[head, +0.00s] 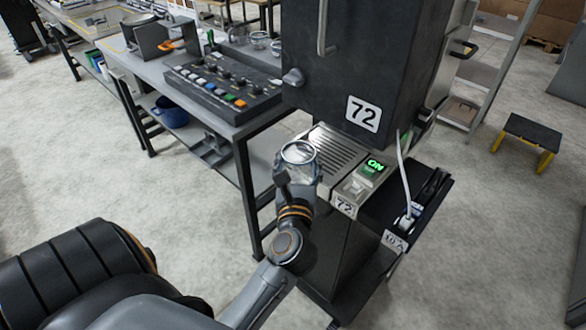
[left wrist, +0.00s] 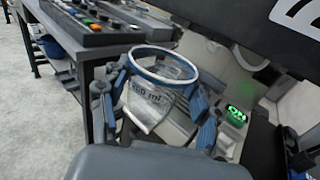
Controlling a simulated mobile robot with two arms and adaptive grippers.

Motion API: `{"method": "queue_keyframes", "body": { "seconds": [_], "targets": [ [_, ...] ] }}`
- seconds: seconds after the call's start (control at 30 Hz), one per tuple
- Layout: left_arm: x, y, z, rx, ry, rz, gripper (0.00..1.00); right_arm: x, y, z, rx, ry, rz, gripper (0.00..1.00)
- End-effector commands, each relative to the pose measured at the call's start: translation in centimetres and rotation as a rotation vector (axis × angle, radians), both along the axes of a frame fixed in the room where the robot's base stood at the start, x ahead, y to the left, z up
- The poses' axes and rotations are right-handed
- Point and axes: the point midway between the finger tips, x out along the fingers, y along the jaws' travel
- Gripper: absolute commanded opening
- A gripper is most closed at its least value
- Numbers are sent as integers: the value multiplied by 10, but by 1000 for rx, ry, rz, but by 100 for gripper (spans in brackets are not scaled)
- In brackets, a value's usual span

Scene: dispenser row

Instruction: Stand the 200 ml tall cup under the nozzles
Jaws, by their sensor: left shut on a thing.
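A clear tall cup (head: 299,153) with a blue rim is in my left gripper (head: 297,175), at the front left edge of the slatted drip tray (head: 340,153) of dispenser 72 (head: 345,45). In the left wrist view the cup (left wrist: 152,103) shows an "ml" marking, its first digits partly hidden, and gripper fingers stand on both sides of it. The cup looks roughly upright and open at the top. Whether its base touches the tray is hidden. The nozzles are not clearly visible under the dispenser's body. My right gripper is not in view.
A lit green ON switch (head: 373,167) sits right of the tray, with a white cable (head: 402,165) beyond it. A bench on the left carries a button panel (head: 222,84) and several clear vessels (head: 258,40). A yellow-legged step stool (head: 528,138) stands at the right.

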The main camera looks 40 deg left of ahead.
Motion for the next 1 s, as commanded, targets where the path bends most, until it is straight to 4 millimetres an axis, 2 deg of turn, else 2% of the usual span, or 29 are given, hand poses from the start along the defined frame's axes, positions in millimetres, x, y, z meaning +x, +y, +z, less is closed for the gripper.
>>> {"method": "queue_keyframes", "body": {
  "seconds": [0.47,1.0],
  "targets": [
    [56,17,-3,0,-2,0,41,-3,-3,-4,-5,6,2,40],
    [118,35,-8,1,-1,-1,41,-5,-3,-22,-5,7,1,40]
  ]
}}
